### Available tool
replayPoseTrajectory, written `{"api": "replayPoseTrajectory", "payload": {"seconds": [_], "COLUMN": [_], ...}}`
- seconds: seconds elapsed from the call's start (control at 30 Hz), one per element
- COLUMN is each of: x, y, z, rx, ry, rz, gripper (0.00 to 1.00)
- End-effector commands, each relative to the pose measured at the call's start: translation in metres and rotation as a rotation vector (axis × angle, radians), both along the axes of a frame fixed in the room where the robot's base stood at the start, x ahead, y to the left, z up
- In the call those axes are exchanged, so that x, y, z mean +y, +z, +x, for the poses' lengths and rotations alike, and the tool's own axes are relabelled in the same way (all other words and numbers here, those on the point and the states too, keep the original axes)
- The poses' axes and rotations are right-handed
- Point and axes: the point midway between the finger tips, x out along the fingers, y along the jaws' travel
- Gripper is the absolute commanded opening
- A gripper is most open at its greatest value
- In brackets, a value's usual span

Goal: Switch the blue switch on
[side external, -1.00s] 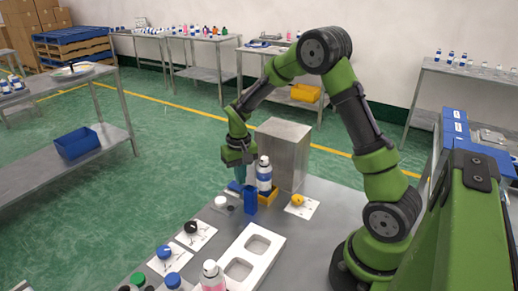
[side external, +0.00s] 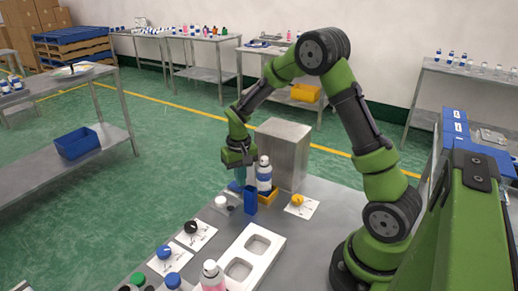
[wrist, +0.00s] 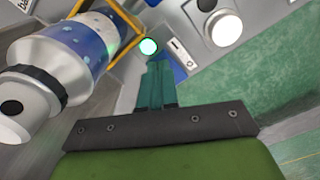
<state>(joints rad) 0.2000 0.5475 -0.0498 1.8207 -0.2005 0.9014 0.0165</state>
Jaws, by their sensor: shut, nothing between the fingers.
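My gripper (side external: 240,182) points down at the far end of the table, its teal fingers together and empty. In the wrist view the shut fingers (wrist: 157,65) reach toward a round green-lit spot (wrist: 148,46) and a blue part (wrist: 172,62) just beyond the tips. In the side view an upright blue block (side external: 250,201) stands beside the fingers; I cannot tell whether they touch. A round blue knob (side external: 164,252) sits on a white plate farther forward. I cannot tell which blue part is the switch, or its on/off state.
A white-and-blue bottle (side external: 264,174) stands in a yellow holder (side external: 268,195), close to my gripper; the bottle (wrist: 85,50) also fills the wrist view's left. A metal box (side external: 284,155) stands behind. A yellow knob (side external: 297,200), black knob (side external: 191,227) and white tray (side external: 252,265) are nearby.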

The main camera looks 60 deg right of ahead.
Motion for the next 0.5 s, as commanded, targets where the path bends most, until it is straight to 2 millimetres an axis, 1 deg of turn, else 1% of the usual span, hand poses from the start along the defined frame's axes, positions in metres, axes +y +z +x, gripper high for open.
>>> {"api": "replayPoseTrajectory", "payload": {"seconds": [0.5], "x": [0.0000], "y": [-0.0076], "z": [-0.0001], "rx": [0.001], "ry": [0.000], "rz": [0.000], "gripper": [0.00]}}
